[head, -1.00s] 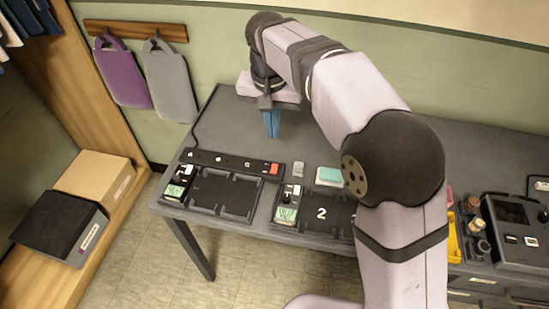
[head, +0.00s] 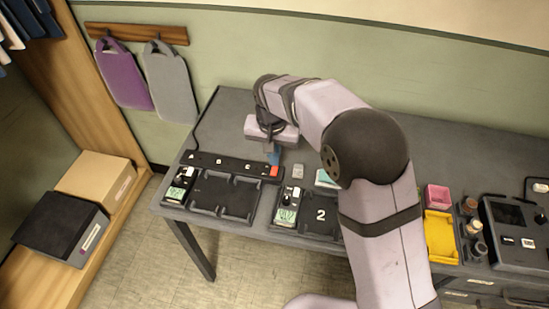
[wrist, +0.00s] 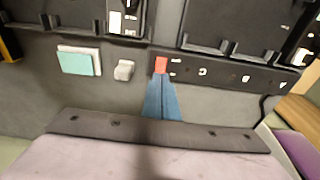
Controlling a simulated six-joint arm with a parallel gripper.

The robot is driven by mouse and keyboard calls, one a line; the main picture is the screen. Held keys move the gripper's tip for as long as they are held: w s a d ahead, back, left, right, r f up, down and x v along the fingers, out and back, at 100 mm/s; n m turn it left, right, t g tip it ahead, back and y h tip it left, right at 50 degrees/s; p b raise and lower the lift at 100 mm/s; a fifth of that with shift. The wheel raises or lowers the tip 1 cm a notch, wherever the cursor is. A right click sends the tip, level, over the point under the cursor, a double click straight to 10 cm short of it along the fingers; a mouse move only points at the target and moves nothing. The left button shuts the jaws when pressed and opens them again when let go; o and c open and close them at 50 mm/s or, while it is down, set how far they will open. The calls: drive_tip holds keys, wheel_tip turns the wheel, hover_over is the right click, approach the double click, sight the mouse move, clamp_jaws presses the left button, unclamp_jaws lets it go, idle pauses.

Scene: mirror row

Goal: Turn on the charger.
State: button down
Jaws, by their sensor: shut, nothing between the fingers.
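A black power strip (head: 222,164) lies along the back of the left black charging tray (head: 228,197); it also shows in the wrist view (wrist: 230,73). A red switch (head: 274,171) sits at its right end, and the wrist view shows it too (wrist: 161,64). My gripper (head: 273,161) has its blue fingers shut and empty. Their tips are right at the red switch in the wrist view (wrist: 160,79); I cannot tell whether they touch it. A second black tray, marked 2 (head: 322,215), is to the right. Each tray has a small display unit at its left.
A small grey block (head: 298,171) and a teal-topped block (wrist: 79,61) lie right of the switch. A yellow tray (head: 440,237), a pink block (head: 437,197) and a dark device (head: 515,225) stand farther right. A cable runs from the strip's left end.

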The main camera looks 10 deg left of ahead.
drive_tip(key=shift+w+f, duration=0.15)
drive_tip(key=shift+f, duration=0.8)
drive_tip(key=shift+w+f, duration=0.1)
drive_tip(key=shift+f, duration=0.1)
drive_tip(key=shift+s+f, duration=0.1)
drive_tip(key=shift+s, duration=0.75)
drive_tip(key=shift+r, duration=0.25)
drive_tip(key=shift+r+p, duration=0.45)
drive_tip(key=shift+p, duration=0.1)
wheel_tip(320, 180, up, 13)
drive_tip(key=s, duration=0.2)
drive_tip(key=shift+p, duration=0.4)
